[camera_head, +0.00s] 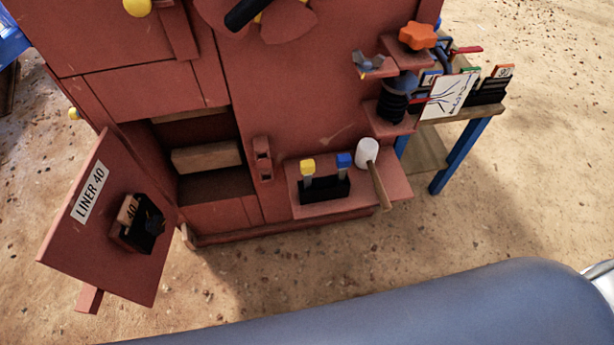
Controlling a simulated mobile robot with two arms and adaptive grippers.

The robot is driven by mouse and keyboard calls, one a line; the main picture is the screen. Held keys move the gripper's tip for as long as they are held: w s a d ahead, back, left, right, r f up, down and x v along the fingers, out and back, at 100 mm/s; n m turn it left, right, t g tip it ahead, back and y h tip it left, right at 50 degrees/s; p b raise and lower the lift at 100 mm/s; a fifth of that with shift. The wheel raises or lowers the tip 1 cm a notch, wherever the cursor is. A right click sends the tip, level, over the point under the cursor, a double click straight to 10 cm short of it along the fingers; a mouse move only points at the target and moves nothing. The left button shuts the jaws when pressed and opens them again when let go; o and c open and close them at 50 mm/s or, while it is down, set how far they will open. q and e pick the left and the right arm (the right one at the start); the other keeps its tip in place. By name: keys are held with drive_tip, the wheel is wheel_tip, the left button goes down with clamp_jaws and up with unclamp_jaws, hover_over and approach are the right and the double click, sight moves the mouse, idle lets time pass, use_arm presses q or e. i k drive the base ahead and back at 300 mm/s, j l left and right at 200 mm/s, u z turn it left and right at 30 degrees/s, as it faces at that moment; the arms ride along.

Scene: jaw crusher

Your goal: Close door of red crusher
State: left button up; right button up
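The red crusher (285,90) stands upright across the top of the head view. Its door (95,245), labelled "LINER 40", hangs wide open at the lower left. A black holder (143,236) with a small block marked 40 is on the door's face. The open compartment (215,187) behind the door shows a tan block (206,157) inside. Neither of my grippers shows in this view.
A red shelf (345,200) on the crusher's front carries a black holder with yellow and blue-topped pieces and a white-headed mallet (367,153). A blue-legged table (458,155) stands at right. Sandy ground in front is mostly clear.

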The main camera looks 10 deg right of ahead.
sight(86, 242)
drive_tip(key=j+z, duration=0.15)
drive_tip(key=j, duration=0.35)
drive_tip(key=j+z, duration=0.1)
drive_tip(key=j, duration=0.4)
drive_tip(key=k+j+z, duration=0.15)
drive_tip(key=j, duration=0.3)
drive_tip(key=j+z, duration=0.15)
drive_tip(key=j, duration=0.35)
drive_tip(key=k+j+z, duration=0.1)
drive_tip(key=j, duration=0.35)
drive_tip(key=k+j+z, duration=0.15)
drive_tip(key=j, duration=0.3)
drive_tip(key=k, duration=0.05)
